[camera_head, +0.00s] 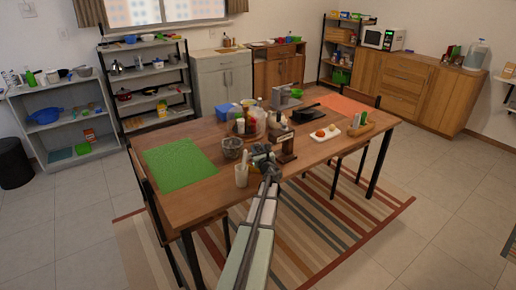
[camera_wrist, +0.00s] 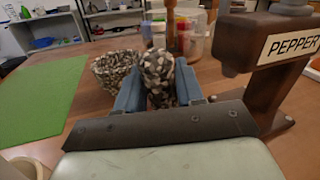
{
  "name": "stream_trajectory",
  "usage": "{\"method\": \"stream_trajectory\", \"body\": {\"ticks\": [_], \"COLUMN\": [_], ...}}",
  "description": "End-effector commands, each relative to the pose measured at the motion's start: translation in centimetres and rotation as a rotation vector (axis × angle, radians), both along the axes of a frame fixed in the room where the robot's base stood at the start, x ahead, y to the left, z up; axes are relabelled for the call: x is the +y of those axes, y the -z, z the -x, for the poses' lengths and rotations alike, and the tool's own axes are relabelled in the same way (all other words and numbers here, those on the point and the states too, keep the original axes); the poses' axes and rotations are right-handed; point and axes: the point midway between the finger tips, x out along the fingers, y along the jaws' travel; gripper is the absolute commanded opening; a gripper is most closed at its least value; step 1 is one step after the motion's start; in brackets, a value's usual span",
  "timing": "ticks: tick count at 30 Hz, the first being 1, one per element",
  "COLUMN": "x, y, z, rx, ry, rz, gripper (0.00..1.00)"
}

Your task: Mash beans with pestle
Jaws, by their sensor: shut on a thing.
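My gripper (camera_wrist: 160,92) has its two blue fingers closed around a grey, speckled stone pestle (camera_wrist: 158,66). The pestle's rounded upper part shows between the fingers in the wrist view, and its lower end is hidden. A matching speckled mortar (camera_wrist: 112,72) stands on the table just left of the pestle and beyond the left finger. The mortar also shows in the head view (camera_head: 232,149), left of my gripper (camera_head: 263,154). I cannot make out any beans; the mortar's inside is not clear.
A brown pepper dispenser (camera_wrist: 268,45) stands close on the right. A pale cup (camera_head: 241,177) stands near the table's front edge, left of my arm. A green mat (camera_head: 180,163) lies bare at the left.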

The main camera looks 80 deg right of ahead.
Motion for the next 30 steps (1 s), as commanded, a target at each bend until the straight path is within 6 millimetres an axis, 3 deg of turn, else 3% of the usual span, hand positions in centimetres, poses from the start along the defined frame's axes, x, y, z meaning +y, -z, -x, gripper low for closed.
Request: {"method": "stream_trajectory", "body": {"ticks": [7, 19, 30], "x": [0.0, 0.0, 0.0], "y": [-0.6, -4.2, -4.6], "z": [0.0, 0.0, 0.0], "rx": [0.001, 0.0, 0.0], "ry": [-0.001, 0.0, 0.0], "rz": [0.002, 0.001, 0.0], "gripper": [0.07, 0.07, 0.07]}}
